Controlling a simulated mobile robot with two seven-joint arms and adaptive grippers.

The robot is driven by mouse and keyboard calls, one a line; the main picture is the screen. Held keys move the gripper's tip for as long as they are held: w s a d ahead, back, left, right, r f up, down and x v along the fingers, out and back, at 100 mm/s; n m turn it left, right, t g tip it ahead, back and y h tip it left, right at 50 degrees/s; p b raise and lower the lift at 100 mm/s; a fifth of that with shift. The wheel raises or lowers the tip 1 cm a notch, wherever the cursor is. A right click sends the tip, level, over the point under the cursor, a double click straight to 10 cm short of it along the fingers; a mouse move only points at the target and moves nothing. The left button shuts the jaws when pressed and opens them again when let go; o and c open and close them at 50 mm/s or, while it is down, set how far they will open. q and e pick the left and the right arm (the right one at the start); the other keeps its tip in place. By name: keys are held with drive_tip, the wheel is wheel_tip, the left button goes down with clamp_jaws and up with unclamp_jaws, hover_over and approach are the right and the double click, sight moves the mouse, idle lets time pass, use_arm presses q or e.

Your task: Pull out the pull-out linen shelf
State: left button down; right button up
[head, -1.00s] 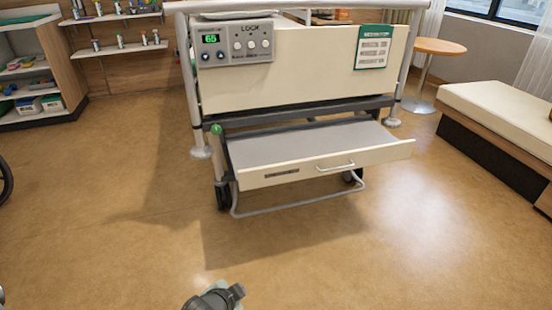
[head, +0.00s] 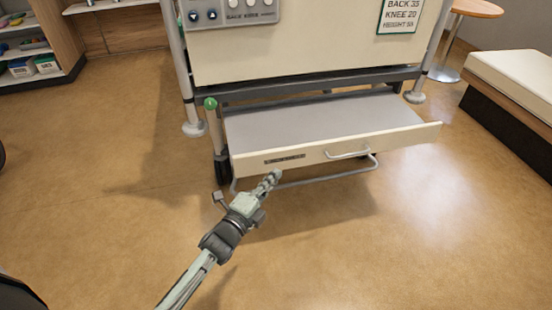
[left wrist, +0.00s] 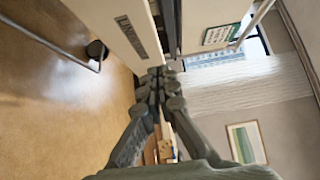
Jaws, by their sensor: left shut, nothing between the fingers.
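The pull-out linen shelf (head: 310,122) sticks out from under the foot of the bed, with a grey top and a cream front panel. Its bar handle (head: 347,152) is on the right part of that panel. My left gripper (head: 272,176) is shut and empty, in front of and just below the panel's label strip, left of the handle. In the left wrist view its fingers (left wrist: 158,76) are together, close to the cream panel (left wrist: 112,28); I cannot tell whether they touch it. My right gripper is not in view.
The bed's footboard (head: 300,50) with its control panel (head: 235,10) stands above the shelf. A metal loop bar (head: 318,179) runs below the shelf front. A padded bench (head: 515,80) stands at the right. The floor in front is clear.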

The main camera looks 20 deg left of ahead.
use_arm(q)
drive_tip(key=w, duration=0.2)
drive_tip(key=w+a, duration=0.1)
drive_tip(key=w, duration=0.3)
drive_tip(key=shift+w+a, duration=0.35)
drive_tip(key=shift+w, duration=0.1)
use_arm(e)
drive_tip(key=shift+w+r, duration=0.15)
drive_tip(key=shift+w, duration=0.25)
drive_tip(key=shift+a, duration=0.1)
